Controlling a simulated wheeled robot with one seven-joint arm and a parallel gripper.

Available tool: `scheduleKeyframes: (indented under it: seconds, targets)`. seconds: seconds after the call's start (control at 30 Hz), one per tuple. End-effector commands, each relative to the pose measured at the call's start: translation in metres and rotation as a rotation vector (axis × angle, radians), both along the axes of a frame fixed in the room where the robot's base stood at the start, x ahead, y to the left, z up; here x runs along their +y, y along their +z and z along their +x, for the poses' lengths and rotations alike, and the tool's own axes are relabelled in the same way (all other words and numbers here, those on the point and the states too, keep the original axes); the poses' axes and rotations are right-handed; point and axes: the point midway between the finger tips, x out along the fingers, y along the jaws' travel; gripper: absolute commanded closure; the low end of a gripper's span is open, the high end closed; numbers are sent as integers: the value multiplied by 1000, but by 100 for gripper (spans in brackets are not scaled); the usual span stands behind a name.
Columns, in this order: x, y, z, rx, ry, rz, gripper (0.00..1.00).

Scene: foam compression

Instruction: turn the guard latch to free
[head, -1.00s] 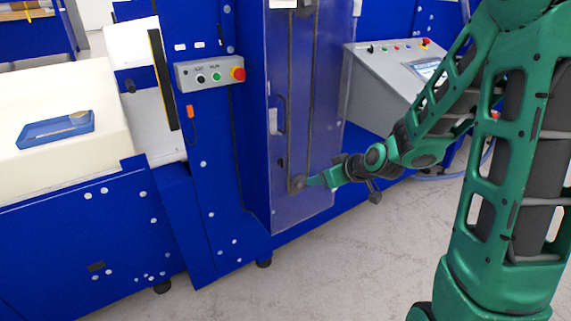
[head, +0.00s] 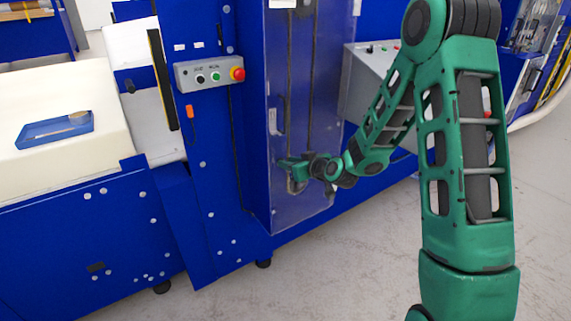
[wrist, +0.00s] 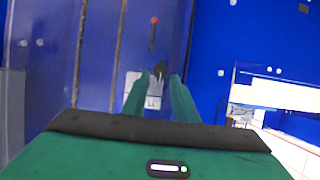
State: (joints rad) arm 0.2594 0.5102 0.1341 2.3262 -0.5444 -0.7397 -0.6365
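The guard (head: 292,90) is a translucent purple panel on the front of the blue machine. In the wrist view, a dark lever with a red tip (wrist: 153,33) stands on the guard (wrist: 100,50), beyond the fingers; it looks like the latch. My gripper (head: 283,164) is close to the guard's lower part in the head view, and the arm comes in from the right. In the wrist view my gripper's (wrist: 160,76) green fingers are apart. A dark piece (wrist: 160,68) shows between their tips; I cannot tell whether they touch it.
A control box (head: 210,74) with a red button is on the blue column left of the guard. A grey console (head: 370,85) stands right of the guard, partly behind my arm. A cream foam block (head: 60,150) lies at left. The floor (head: 350,260) in front is clear.

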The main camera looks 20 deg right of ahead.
Motion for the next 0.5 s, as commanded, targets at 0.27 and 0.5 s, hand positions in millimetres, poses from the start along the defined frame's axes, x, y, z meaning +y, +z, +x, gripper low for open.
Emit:
scheduleKeyframes:
  seconds: [0.27,0.5]
  targets:
    - [7,-8,20,-1,1,1,74]
    - [8,-9,22,-1,1,2,74]
